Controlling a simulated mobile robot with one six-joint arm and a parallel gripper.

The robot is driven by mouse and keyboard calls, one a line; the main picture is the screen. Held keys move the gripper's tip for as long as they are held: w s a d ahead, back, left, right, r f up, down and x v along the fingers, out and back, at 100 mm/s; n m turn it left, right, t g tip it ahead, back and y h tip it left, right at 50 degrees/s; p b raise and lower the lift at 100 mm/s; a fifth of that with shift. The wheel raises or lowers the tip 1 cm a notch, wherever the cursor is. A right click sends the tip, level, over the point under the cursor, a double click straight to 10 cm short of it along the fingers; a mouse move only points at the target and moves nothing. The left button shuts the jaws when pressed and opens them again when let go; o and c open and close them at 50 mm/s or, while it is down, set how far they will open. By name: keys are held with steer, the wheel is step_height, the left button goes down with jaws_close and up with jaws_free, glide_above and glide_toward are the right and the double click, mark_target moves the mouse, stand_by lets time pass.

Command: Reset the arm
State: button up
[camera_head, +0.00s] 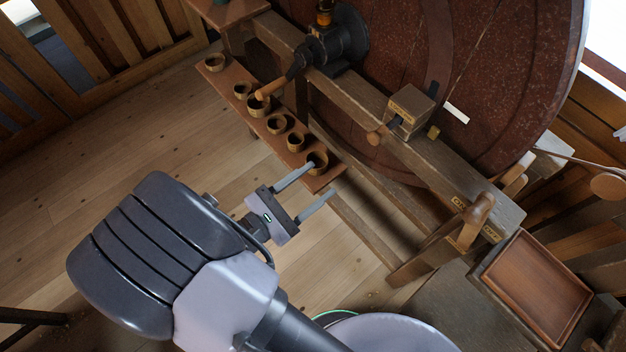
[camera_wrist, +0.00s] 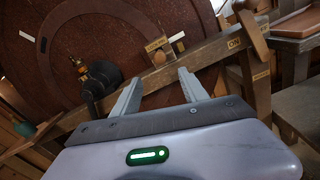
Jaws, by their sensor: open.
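My gripper (camera_head: 312,190) is open, with its two grey fingers apart and nothing between them. In the head view its fingertips point toward the right end of a narrow wooden shelf (camera_head: 230,80), and one finger overlaps the nearest wooden cup (camera_head: 318,160). I cannot tell whether it touches. In the wrist view the gripper (camera_wrist: 158,85) faces a wooden beam (camera_wrist: 215,50) and a large dark red wheel (camera_wrist: 150,35). Several small wooden cups stand in a row on the shelf, including one at the far left end (camera_head: 214,62).
A lathe-like wooden frame (camera_head: 440,160) with a block (camera_head: 410,105) and a black spindle head (camera_head: 335,45) stands beyond the shelf. A shallow wooden tray (camera_head: 537,285) is at the lower right. Open plank floor (camera_head: 130,150) lies left of the shelf.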

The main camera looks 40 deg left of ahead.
steer(key=shift+w, duration=0.1)
steer(key=w+d+r+m+g+h+b, duration=0.2)
steer(key=w+d+m+g+h, duration=0.3)
steer(key=d+m, duration=0.45)
steer(key=w+d+r+m+g+h+b, duration=0.3)
steer(key=d+m+g, duration=0.35)
steer(key=d, duration=0.55)
steer(key=s+d+m+g+y+b, duration=0.2)
steer(key=s+d+m+g+y, duration=0.25)
steer(key=d+m+y, duration=0.6)
steer(key=r+m+t, duration=0.1)
steer(key=m, duration=0.2)
steer(key=w+r+m+t, duration=0.1)
steer(key=r+m, duration=0.1)
steer(key=m, duration=0.1)
steer(key=r+m+t+y+b, duration=0.1)
steer(key=m, duration=0.3)
steer(key=shift+w+d+r+t, duration=0.15)
steer(key=shift+d+r+t, duration=0.2)
steer(key=shift+r+t, duration=0.05)
